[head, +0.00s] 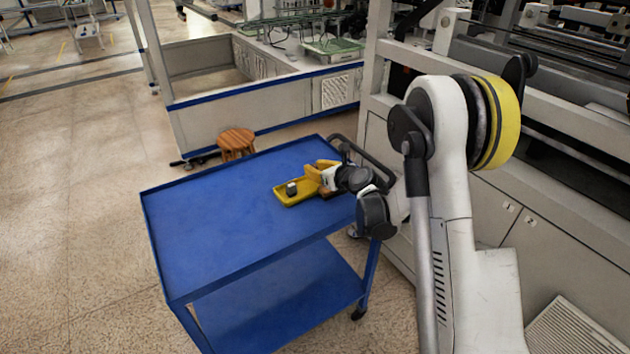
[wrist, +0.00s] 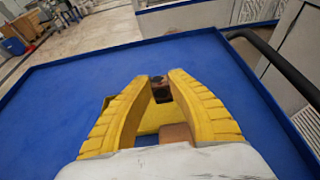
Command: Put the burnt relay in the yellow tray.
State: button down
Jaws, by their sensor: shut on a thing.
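The yellow tray (head: 283,199) lies on the blue cart top near its right edge. It shows between the fingers in the wrist view (wrist: 150,121). A small dark block, which I take for the burnt relay (head: 291,189), is at the tray's left part in the head view. In the wrist view the dark block (wrist: 160,92) is between my fingertips. My gripper (wrist: 160,84), with yellow fingers, is shut on it, low over the tray, and shows in the head view too (head: 311,177). I cannot tell whether the block touches the tray floor.
A brown piece (wrist: 175,133) shows below the fingers, by the tray. The blue cart top (head: 220,225) is otherwise clear, with a raised rim. A dark rail (wrist: 275,62) runs along its right end. A wooden stool (head: 237,140) stands behind the cart.

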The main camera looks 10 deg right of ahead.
notch_tip(320, 180, down, 4)
jog(key=shift+r+b, duration=0.1)
jog(key=shift+b, duration=0.85)
jog(key=shift+r, duration=0.15)
jog(key=c, duration=1.4)
grip_release()
jog(key=shift+o, duration=0.2)
